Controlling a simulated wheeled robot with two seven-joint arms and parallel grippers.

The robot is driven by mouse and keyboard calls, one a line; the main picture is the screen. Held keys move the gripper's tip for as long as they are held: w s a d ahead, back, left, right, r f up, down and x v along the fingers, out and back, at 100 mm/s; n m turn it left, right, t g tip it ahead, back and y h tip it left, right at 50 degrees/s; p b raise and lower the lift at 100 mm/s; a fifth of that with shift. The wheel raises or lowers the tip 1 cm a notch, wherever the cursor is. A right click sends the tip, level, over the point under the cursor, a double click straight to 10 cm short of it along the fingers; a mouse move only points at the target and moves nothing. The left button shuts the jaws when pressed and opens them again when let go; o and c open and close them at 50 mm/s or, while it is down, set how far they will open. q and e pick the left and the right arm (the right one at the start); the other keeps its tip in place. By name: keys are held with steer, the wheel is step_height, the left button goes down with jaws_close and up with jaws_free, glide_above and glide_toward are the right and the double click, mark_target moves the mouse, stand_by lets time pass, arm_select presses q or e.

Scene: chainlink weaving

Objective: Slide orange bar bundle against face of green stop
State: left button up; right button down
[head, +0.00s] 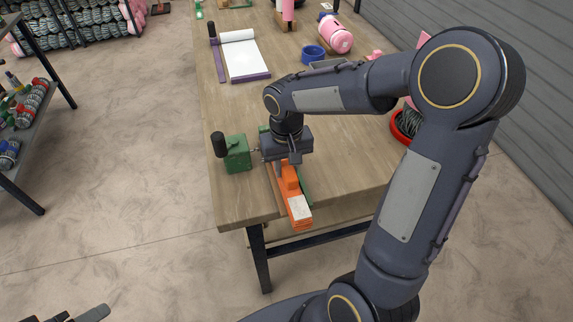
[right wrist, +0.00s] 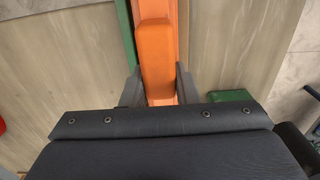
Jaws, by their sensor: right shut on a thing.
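The orange bar bundle (head: 301,222) lies lengthwise at the table's near edge, with a pale patch on its near end. A raised orange block on it (right wrist: 156,55) sits between the fingers of my right gripper (right wrist: 158,88). This gripper (head: 287,168) points down and is shut on the bundle. A long green strip (head: 306,190) runs along the bundle's right side. A bit of green (head: 263,129) shows behind the gripper; I cannot tell if it is the stop. The contact at the bundle's far end is hidden. My left gripper (head: 78,315) is cut off at the bottom edge.
A green block with a black knob (head: 237,154) stands left of the gripper. Further back are a white pad with purple edges (head: 245,57), a blue ring (head: 313,53) and a pink cylinder (head: 337,36). A red bowl (head: 404,126) is partly behind my right arm.

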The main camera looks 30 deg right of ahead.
steer(key=shift+w+r, duration=0.1)
steer(key=shift+w, duration=0.2)
steer(key=shift+w+d, duration=0.15)
steer(key=shift+w, duration=0.2)
steer(key=shift+w+d, duration=0.1)
steer(key=shift+w, duration=0.25)
steer(key=shift+w+d+p, duration=0.15)
steer(key=shift+w+p, duration=0.2)
steer(key=shift+w, duration=0.3)
steer(key=shift+w, duration=0.3)
steer(key=shift+s, duration=0.1)
steer(key=c, duration=1)
jaws_free()
steer(key=shift+c, duration=0.2)
